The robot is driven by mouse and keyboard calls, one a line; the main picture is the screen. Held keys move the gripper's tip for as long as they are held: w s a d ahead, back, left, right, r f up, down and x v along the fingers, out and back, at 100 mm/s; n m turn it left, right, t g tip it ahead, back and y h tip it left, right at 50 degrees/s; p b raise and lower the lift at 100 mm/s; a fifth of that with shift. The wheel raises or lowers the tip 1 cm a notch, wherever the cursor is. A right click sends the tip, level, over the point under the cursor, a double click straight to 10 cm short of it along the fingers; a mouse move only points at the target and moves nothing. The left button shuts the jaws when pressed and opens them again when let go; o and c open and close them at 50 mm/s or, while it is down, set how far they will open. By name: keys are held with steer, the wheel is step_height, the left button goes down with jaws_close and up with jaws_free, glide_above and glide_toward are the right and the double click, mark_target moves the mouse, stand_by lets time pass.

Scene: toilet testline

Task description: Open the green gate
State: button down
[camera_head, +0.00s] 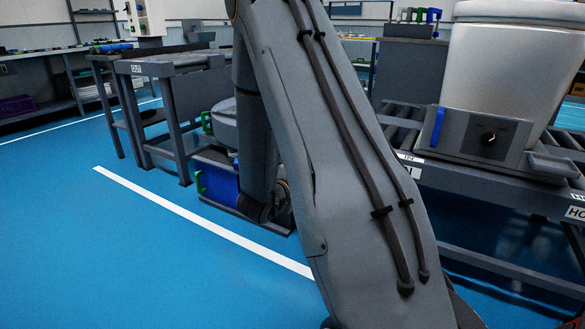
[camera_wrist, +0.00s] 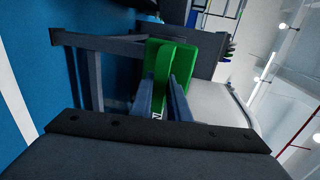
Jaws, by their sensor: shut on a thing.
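In the wrist view, my gripper (camera_wrist: 166,88) is shut on an upright bright green piece (camera_wrist: 172,56), which I take to be part of the green gate. The green stands between and just beyond the two grey-blue fingers. A dark grey bar (camera_wrist: 95,42) runs from the left to the green piece. In the head view my arm covers the middle, and the fingers and their contact cannot be made out. Small green handles (camera_head: 200,182) show left of my arm, beside a blue panel (camera_head: 219,183). I cannot tell how far the gate is open.
A roller conveyor (camera_head: 470,180) stands at right, carrying a white toilet (camera_head: 510,70) and a grey control box (camera_head: 485,138). A grey roller table (camera_head: 170,66) stands at left behind. The blue floor at front left is clear, with a white line (camera_head: 200,220).

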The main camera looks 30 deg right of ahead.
steer(key=shift+s+a, duration=0.15)
steer(key=shift+a, duration=0.3)
steer(key=c, duration=2)
jaws_free()
steer(key=shift+d, duration=0.1)
steer(key=p+v, duration=0.2)
steer(key=v, duration=0.5)
steer(key=shift+s+a+r, duration=0.1)
steer(key=shift+s+a, duration=0.1)
steer(key=shift+a, duration=0.15)
